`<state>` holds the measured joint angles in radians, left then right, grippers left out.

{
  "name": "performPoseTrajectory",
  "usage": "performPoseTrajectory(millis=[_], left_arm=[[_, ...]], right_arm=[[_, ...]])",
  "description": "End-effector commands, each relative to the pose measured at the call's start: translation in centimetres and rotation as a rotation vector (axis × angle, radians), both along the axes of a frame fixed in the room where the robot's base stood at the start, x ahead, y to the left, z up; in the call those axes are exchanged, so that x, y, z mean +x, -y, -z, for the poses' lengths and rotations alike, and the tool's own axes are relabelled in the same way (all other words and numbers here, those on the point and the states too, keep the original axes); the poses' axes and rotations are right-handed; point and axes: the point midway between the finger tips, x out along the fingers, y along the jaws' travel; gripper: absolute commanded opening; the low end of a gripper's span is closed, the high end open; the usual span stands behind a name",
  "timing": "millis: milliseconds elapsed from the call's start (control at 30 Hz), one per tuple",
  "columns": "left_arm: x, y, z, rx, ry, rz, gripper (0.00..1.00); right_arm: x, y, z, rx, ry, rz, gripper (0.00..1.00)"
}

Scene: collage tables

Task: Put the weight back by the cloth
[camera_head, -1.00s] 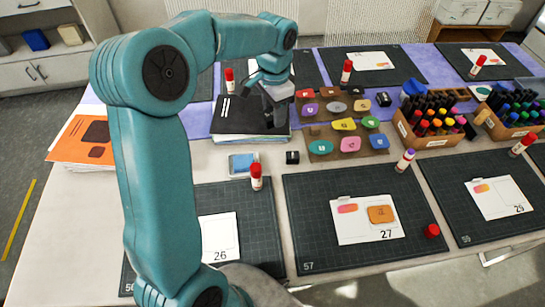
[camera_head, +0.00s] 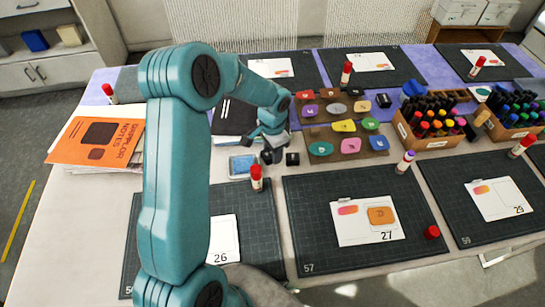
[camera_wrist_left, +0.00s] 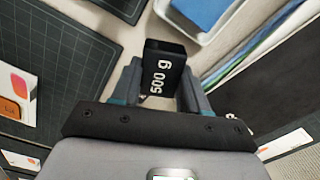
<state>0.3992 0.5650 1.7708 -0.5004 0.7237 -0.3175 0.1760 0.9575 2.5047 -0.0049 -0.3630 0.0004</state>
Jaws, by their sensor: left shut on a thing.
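The weight (camera_wrist_left: 163,75), a black block marked "500 g", is between the fingers of my left gripper (camera_wrist_left: 160,88) in the left wrist view. In the head view, my left gripper (camera_head: 271,150) is low at the table's middle, just right of the blue cloth (camera_head: 242,165) in its pale tray. The left wrist view shows part of the blue cloth (camera_wrist_left: 205,10) beyond the weight. I cannot tell whether the weight touches the table. My right gripper is not in view.
A small black block (camera_head: 293,158) sits close to the gripper's right. A palette rack (camera_head: 345,148) stands beyond it, and a black folder (camera_head: 232,117) lies behind. A red-capped glue stick (camera_head: 256,178) stands in front. An orange booklet (camera_head: 98,140) lies at left.

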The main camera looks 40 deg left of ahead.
Motion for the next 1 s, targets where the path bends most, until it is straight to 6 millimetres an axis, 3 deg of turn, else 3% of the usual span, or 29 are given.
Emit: performPoseTrajectory(millis=[233,633,667,700,1000], left_arm=[[0.0,-0.1,3.6,-0.001,-0.002,-0.001,0.0],[0.1,-0.1,4.3,0.0,0.0,-0.001,0.0],[0.0,0.0,4.2,-0.001,-0.001,-0.001,0.54],[0.0,0.0,4.2,-0.001,-0.001,-0.001,0.67],[0.0,0.0,4.1,-0.001,-0.001,-0.001,0.7]], right_arm=[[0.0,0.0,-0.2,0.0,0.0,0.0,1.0],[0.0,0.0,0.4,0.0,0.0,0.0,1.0],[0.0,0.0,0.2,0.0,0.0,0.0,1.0],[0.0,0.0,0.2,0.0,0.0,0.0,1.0],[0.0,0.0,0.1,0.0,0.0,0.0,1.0]])
